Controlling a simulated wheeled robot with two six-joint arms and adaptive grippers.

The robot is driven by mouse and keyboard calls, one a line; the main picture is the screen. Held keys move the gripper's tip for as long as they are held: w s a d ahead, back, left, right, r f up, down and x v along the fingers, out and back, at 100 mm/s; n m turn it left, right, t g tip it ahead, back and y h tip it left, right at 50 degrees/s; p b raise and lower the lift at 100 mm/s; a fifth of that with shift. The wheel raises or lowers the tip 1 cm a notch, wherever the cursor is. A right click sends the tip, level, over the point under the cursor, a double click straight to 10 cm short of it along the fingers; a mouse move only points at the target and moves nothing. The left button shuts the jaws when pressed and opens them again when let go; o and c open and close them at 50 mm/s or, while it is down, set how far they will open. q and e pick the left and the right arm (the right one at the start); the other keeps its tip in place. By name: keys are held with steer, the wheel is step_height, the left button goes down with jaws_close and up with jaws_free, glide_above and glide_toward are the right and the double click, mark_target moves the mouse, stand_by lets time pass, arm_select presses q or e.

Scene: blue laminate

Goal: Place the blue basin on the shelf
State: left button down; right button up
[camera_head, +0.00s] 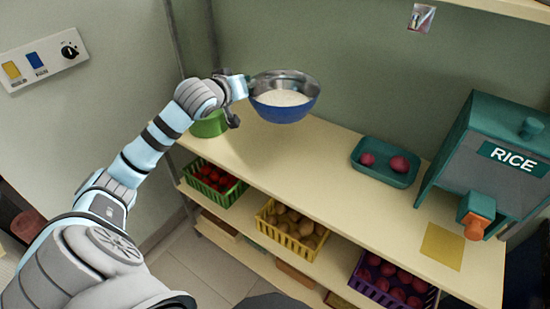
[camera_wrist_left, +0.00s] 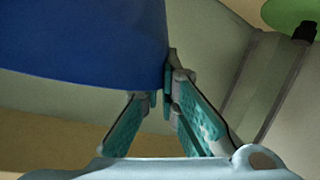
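The blue basin (camera_head: 284,112) has a metallic inside and holds white grains that look like rice. It is upright, in the air over the far left part of the cream shelf (camera_head: 330,190). My left gripper (camera_head: 246,87) is shut on the left side of the basin. In the left wrist view the basin (camera_wrist_left: 80,45) fills the upper left, with the fingers (camera_wrist_left: 167,88) at its edge; the exact contact is partly hidden. My right gripper is not in view.
A green container (camera_head: 209,127) stands on the shelf behind and below my left gripper. A teal tray (camera_head: 385,175) with red onions and a teal rice dispenser (camera_head: 490,150) stand to the right. A yellow square (camera_head: 442,246) lies before the dispenser. The shelf's middle is clear; produce crates (camera_head: 285,240) sit below.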

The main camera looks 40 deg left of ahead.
arm_select(q)
step_height(320, 180, down, 19)
steer(key=b, duration=0.3)
steer(key=shift+f, duration=0.2)
steer(key=shift+f, duration=0.1)
steer(key=c, duration=1.8)
jaws_free()
steer(key=shift+s, duration=0.1)
steer(key=shift+s, duration=0.1)
